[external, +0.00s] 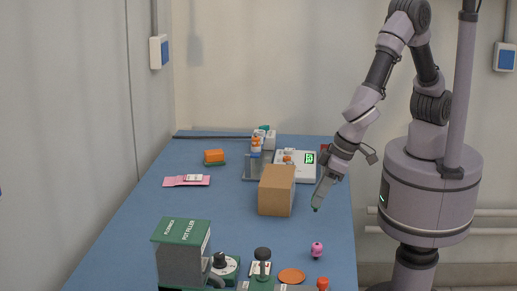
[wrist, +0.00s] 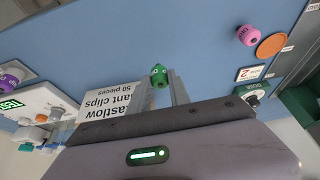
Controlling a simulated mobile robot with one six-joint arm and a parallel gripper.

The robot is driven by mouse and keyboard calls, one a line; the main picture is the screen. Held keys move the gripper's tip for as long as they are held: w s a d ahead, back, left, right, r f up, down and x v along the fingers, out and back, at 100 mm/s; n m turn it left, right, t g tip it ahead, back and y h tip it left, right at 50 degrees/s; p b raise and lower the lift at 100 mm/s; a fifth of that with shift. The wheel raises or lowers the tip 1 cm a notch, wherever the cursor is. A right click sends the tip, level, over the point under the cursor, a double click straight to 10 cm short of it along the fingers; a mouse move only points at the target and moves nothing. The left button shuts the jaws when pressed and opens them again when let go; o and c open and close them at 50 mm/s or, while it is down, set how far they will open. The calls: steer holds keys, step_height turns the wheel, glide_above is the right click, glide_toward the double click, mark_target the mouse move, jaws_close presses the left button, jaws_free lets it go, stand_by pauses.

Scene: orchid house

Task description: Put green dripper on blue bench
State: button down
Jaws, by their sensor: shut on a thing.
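The green dripper (wrist: 159,76) is between the two fingertips of my gripper (wrist: 160,84) in the wrist view. My gripper is shut on it. In the external view, my gripper (external: 318,200) points down just right of the cardboard box, with a small green tip of the dripper (external: 315,209) showing below it. The blue bench (external: 125,220) lies under it, and its surface (wrist: 120,40) also shows bare beyond the dripper in the wrist view. The dripper seems held above the bench; the exact gap is hard to tell.
A cardboard box (external: 275,192) stands close left of my gripper. A pink dripper (external: 317,249) and an orange disc (external: 291,275) lie nearer the front. A green-topped pot filler (external: 182,250) stands front left. A white scale (external: 297,167) is behind. The left middle of the bench is clear.

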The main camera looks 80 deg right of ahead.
steer(key=w+a, duration=0.3)
steer(key=w, duration=0.1)
steer(key=w+a+f, duration=0.1)
steer(key=w+a, duration=0.1)
steer(key=w, duration=0.1)
steer(key=shift+a, duration=0.3)
steer(key=shift+w+f+b, duration=0.1)
steer(key=shift+f+b, duration=0.7)
steer(key=shift+f, duration=0.85)
steer(key=shift+f, duration=0.2)
steer(key=c, duration=1.2)
jaws_free()
